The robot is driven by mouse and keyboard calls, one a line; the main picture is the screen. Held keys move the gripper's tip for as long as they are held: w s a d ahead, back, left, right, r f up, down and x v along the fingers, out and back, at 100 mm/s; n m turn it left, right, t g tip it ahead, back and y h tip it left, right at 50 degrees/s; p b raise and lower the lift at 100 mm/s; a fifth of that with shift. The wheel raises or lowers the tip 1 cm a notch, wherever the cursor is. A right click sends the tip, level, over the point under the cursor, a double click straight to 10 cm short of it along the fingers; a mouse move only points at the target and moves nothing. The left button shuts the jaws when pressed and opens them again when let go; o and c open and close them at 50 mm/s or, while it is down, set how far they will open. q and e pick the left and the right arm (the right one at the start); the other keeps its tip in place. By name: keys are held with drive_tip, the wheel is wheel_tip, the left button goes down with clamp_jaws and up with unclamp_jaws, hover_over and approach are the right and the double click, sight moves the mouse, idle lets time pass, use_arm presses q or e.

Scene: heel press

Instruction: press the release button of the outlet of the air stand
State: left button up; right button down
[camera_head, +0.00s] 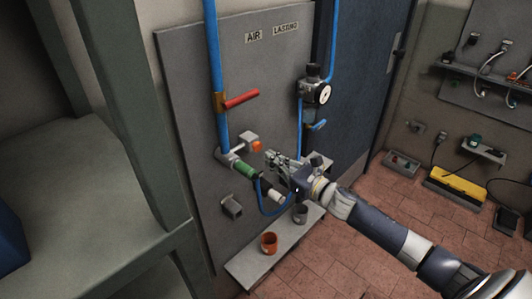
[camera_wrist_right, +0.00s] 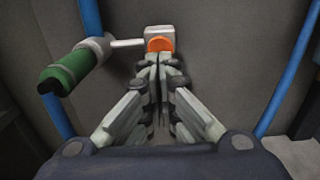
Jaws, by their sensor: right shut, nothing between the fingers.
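The orange release button (camera_head: 257,146) sits on a small grey block at the outlet of the air stand (camera_head: 190,130). In the right wrist view the button (camera_wrist_right: 160,44) is straight ahead, just above the fingertips. My right gripper (camera_head: 270,156) is shut and empty, pointing at the button from the lower right. In the wrist view its fingertips (camera_wrist_right: 158,62) appear just below the button's lower edge; I cannot tell whether they touch it. The green coupling (camera_head: 245,169) is left of the gripper, and also shows in the wrist view (camera_wrist_right: 76,68). My left gripper is not in view.
A red lever (camera_head: 241,99) on the blue pipe (camera_head: 213,70) is above the outlet. A regulator with a gauge (camera_head: 318,93) is at upper right. A blue hose loops below the gripper. A low shelf (camera_head: 245,268) holds an orange cup (camera_head: 268,243) and a grey cup (camera_head: 300,214).

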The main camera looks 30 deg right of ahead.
sight(258, 147)
drive_tip(key=shift+p+x, duration=0.5)
drive_tip(key=shift+x, duration=1.15)
